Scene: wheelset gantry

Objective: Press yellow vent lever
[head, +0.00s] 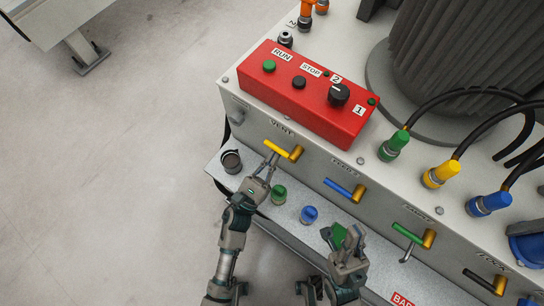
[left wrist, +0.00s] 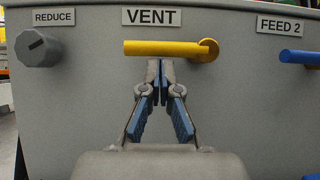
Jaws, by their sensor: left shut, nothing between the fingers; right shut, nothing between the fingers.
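The yellow vent lever (head: 283,150) sticks out from the front face of the grey cabinet, under the VENT label. In the left wrist view the lever (left wrist: 165,48) lies level, with its round pivot at the right end. My left gripper (head: 268,167) is shut and empty. In the left wrist view its fingertips (left wrist: 160,66) are just below the lever's bar in the picture; I cannot tell whether they touch it. My right gripper (head: 346,248) is shut and empty, low in the head view, in front of the shelf and away from the vent lever.
A blue lever (head: 340,188), a green lever (head: 408,234) and a black lever (head: 480,280) follow along the face. A grey REDUCE knob (left wrist: 38,48) is left of VENT. A red control box (head: 305,95) is on top. Green (head: 279,195) and blue (head: 309,214) connectors stand on the shelf.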

